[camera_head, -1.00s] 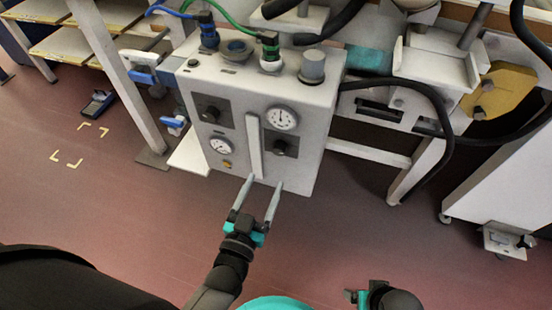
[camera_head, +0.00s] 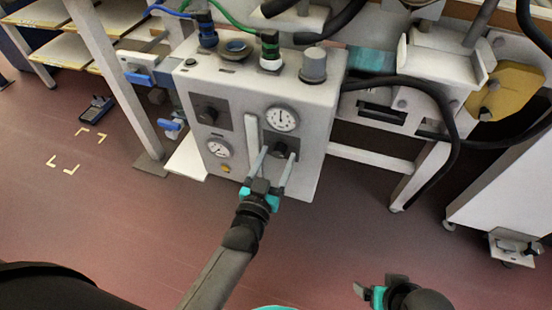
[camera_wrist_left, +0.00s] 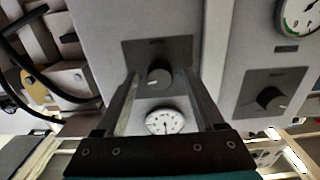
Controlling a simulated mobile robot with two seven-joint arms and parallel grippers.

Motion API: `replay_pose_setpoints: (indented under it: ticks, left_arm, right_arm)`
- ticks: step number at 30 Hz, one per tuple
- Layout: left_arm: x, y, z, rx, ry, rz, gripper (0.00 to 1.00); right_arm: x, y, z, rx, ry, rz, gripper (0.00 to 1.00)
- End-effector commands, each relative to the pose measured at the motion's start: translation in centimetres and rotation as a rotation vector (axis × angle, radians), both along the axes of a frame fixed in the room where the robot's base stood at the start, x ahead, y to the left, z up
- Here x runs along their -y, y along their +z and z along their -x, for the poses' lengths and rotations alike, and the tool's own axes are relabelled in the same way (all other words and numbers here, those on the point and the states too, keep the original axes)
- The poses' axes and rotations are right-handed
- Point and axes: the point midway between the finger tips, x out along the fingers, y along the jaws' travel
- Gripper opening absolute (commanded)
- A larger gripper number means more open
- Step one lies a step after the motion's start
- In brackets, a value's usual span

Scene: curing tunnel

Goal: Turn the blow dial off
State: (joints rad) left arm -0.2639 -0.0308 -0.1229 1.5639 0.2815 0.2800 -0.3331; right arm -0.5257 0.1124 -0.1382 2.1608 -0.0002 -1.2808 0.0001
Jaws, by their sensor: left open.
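The control box (camera_head: 315,125) carries two dark dials. The right dial (camera_head: 280,149) sits below a round gauge (camera_head: 282,118); the left dial (camera_head: 208,112) sits above another gauge (camera_head: 219,148). Their labels are too small to read, so I cannot tell which is the blow dial. My left gripper (camera_head: 278,154) is open, its fingers on either side of the right dial. The upside-down left wrist view shows this dial (camera_wrist_left: 158,74) between the fingers, with gaps beside it; contact is unclear. My right gripper (camera_head: 377,291) is low in the head view, away from the box.
A white vertical bar (camera_head: 252,140) stands out between the two dials, close to my left gripper. Hoses and a grey knob (camera_head: 313,66) are on the box top. A black cable (camera_head: 440,100) loops at right. The floor before the box is clear.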

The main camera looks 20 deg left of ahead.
Motion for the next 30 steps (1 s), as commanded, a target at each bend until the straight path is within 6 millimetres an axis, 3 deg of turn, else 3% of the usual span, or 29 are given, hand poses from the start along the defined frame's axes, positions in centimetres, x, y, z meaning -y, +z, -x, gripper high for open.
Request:
replay_pose_setpoints:
  ticks: [2, 20, 30]
  left_arm:
    - [0.01, 0.01, 0.01, 0.0, 0.0, 0.0, 0.67]
    - [-0.01, -0.01, 0.03, 0.0, 0.0, 0.0, 0.0]
    - [-0.02, 0.01, 0.04, 0.0, 0.0, 0.012, 0.0]
  right_arm:
    - [0.0, 0.0, 0.01, 0.0, 0.0, 0.0, 0.89]
    - [-0.02, 0.0, -0.03, 0.001, 0.0, 0.0, 0.89]
    - [-0.03, 0.05, -0.02, 0.001, 0.0, -0.001, 0.89]
